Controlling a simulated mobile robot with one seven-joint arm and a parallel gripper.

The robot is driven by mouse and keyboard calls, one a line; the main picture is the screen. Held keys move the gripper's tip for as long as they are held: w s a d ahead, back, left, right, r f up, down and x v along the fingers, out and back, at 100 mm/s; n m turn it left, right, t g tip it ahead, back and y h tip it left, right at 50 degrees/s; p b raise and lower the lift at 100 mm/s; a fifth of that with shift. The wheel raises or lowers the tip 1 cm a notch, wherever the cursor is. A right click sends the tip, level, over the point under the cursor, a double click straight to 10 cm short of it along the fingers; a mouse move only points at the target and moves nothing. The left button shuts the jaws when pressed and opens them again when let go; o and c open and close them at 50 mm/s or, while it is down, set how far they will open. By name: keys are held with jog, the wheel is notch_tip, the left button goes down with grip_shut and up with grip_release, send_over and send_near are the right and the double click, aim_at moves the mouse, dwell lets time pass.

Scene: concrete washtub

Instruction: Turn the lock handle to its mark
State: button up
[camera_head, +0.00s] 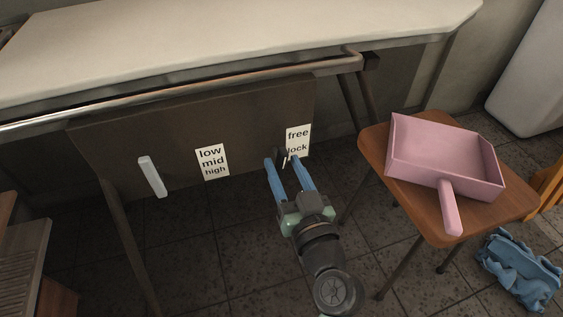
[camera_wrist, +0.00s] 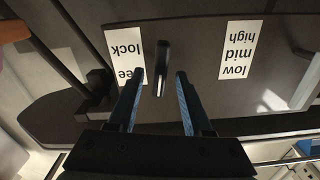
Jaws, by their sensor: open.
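The dark lock handle (camera_wrist: 161,68) is a short black bar on the brown panel. In the wrist view it stands nearly upright between my two blue fingers, with a gap on each side. It also shows, small and partly hidden by the fingers, in the head view (camera_head: 282,157). The white label (camera_head: 298,140) beside it reads "free" above "lock"; it appears upside down in the wrist view (camera_wrist: 125,57), partly covered by a finger. My gripper (camera_head: 282,161) is open around the handle. Which word the handle points to I cannot tell.
A white handle (camera_head: 153,177) and a "low mid high" label (camera_head: 212,162) are further left on the brown panel (camera_head: 250,115). A metal rail (camera_head: 180,82) runs above. At right, a wooden stool (camera_head: 510,205) holds a pink dustpan (camera_head: 445,160); blue cloth (camera_head: 517,268) lies below.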

jog(key=shift+x, duration=1.1)
grip_shut()
